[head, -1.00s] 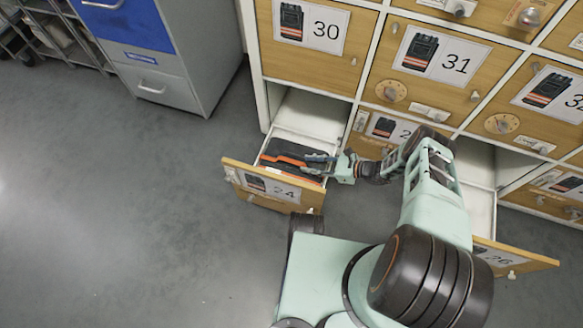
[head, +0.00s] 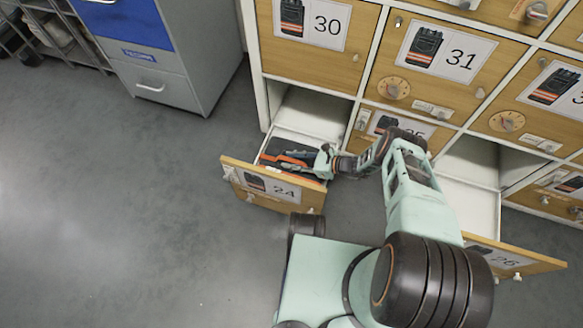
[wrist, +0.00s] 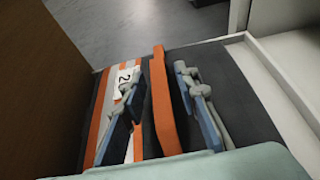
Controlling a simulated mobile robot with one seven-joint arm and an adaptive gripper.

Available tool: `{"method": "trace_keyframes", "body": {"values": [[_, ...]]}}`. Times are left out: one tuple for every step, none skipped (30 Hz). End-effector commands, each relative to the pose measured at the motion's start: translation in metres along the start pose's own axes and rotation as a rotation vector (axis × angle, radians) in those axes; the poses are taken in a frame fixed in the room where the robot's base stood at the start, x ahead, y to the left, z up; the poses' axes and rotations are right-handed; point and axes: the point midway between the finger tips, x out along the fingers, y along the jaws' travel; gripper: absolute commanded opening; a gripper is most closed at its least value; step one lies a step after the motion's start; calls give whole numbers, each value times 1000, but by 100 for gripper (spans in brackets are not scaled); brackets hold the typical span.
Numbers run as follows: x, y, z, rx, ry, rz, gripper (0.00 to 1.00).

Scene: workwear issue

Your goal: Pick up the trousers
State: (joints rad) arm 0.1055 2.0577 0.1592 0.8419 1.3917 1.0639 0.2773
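The folded trousers (head: 274,152), dark with orange and pale bands, lie in the open drawer 24 (head: 270,190). In the wrist view the dark cloth (wrist: 245,95) fills much of the drawer, and a raised orange band runs up the middle. My gripper (head: 297,160) is over the trousers inside the drawer. In the wrist view my gripper (wrist: 160,80) is open, with one finger on each side of the orange band. The fingers look apart from the band, but I cannot tell whether the tips touch the cloth. My palm hides the near end of the trousers.
The drawer's pale wall (wrist: 285,85) stands close on the right in the wrist view, and its wooden front (wrist: 45,70) on the left. Drawer 26 (head: 510,260) is also open, right of my arm. A blue and grey cabinet (head: 165,60) stands left. Grey floor is free at left.

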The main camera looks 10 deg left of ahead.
Motion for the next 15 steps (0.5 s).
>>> {"method": "trace_keyframes", "body": {"values": [[0,0,0,0,0,0,21],[0,0,0,0,0,0,18],[0,0,0,0,0,0,14],[0,0,0,0,0,0,10],[0,0,0,0,0,0,7],[0,0,0,0,0,0,3],[0,0,0,0,0,0,0],[0,0,0,0,0,0,0],[0,0,0,0,0,0,0],[0,0,0,0,0,0,0],[0,0,0,0,0,0,0],[0,0,0,0,0,0,0],[0,0,0,0,0,0,0],[0,0,0,0,0,0,0],[0,0,0,0,0,0,0]]}}
